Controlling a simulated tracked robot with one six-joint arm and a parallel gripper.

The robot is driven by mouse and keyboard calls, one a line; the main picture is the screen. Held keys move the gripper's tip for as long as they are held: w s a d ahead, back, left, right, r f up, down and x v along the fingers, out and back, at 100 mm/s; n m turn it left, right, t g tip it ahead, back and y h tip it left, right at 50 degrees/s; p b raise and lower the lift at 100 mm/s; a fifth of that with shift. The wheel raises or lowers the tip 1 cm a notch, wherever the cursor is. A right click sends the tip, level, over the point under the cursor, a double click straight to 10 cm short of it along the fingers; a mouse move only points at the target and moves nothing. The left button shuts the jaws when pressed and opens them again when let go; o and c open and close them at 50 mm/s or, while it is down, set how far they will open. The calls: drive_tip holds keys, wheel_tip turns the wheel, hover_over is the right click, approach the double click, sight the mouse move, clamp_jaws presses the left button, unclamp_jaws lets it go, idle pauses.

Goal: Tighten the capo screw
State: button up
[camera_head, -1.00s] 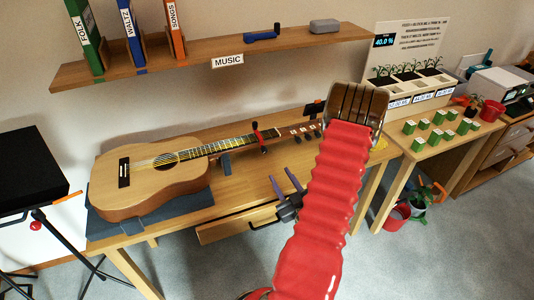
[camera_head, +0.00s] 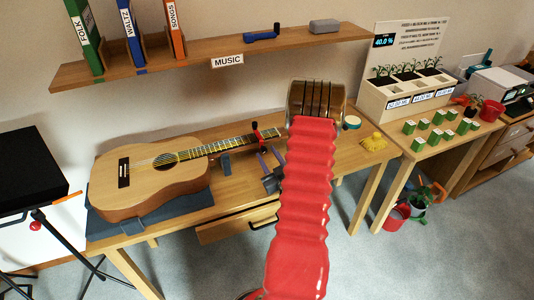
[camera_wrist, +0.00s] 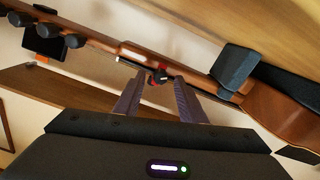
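The acoustic guitar (camera_head: 140,179) lies on the table, its neck (camera_head: 221,146) reaching right. The capo (camera_head: 255,127) is a red and black clamp across the neck; it also shows in the wrist view (camera_wrist: 161,70). Its dark screw (camera_wrist: 158,79) sticks out below the neck. My gripper (camera_head: 267,152) is open and empty, just in front of the capo and neck. In the wrist view, the capo and screw show in the gap between my two fingertips (camera_wrist: 160,80). I cannot tell whether the fingertips touch the screw. My red arm hides the headstock in the head view.
A dark cradle (camera_head: 107,216) holds the guitar's body, and a neck support (camera_head: 226,165) stands left of my gripper. A shelf (camera_head: 210,62) hangs above. A yellow object (camera_head: 374,142) sits on the table's right end. A dark block (camera_wrist: 235,66) shows near the neck.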

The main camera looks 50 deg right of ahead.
drive_tip(key=shift+x, duration=0.85)
